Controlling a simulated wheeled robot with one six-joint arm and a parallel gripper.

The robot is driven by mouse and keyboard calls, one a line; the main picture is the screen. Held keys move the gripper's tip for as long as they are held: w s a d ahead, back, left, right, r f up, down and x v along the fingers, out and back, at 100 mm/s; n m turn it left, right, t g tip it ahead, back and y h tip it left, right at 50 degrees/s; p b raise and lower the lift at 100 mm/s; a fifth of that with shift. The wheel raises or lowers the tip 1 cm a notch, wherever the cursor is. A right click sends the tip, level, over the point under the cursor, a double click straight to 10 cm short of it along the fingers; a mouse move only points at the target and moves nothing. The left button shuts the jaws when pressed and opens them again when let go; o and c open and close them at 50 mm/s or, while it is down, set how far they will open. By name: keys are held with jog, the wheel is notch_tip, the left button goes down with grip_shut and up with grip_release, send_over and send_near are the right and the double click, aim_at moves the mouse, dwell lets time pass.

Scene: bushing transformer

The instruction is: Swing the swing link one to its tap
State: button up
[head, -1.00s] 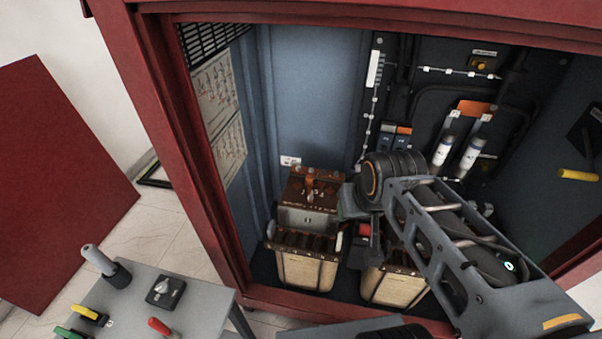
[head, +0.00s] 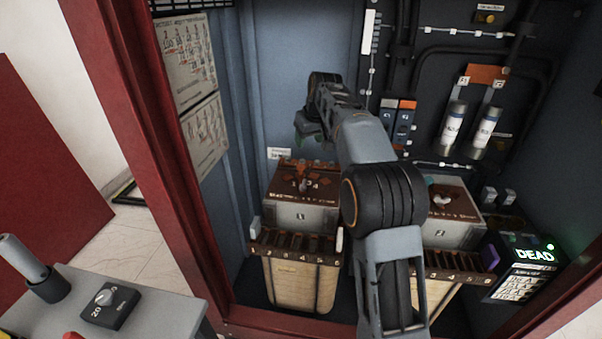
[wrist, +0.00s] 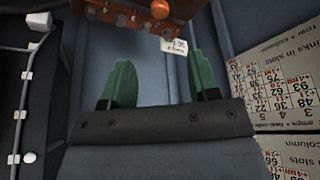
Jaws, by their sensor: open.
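Transformer box 1 (head: 298,216) stands at the left inside the cabinet, with a brown board (head: 325,183) on top. The board carries numbered taps and a small copper-brown link with a knob (head: 304,184), apparently swing link one. Its exact tap is too small to tell. My gripper (head: 309,132) is above and behind this board, with green fingers apart and nothing between them. In the wrist view my gripper (wrist: 163,80) is open and empty. The board's edge (wrist: 118,16) and an orange knob (wrist: 160,9) show at the top there, beyond the fingertips and apart from them.
Transformer box 2 (head: 448,233) stands at the right, partly behind my arm. A tester reading DEAD (head: 532,257) is at the far right. Two white fuses (head: 470,128) are on the back wall. Charts (head: 190,90) hang on the left wall, close to the gripper in the wrist view.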

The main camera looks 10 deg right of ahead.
aim_at(301, 165)
jog(key=b+x, duration=0.1)
jog(key=x, duration=1.2)
jog(key=shift+w+f, duration=0.2)
jog(key=shift+c, duration=0.4)
grip_shut()
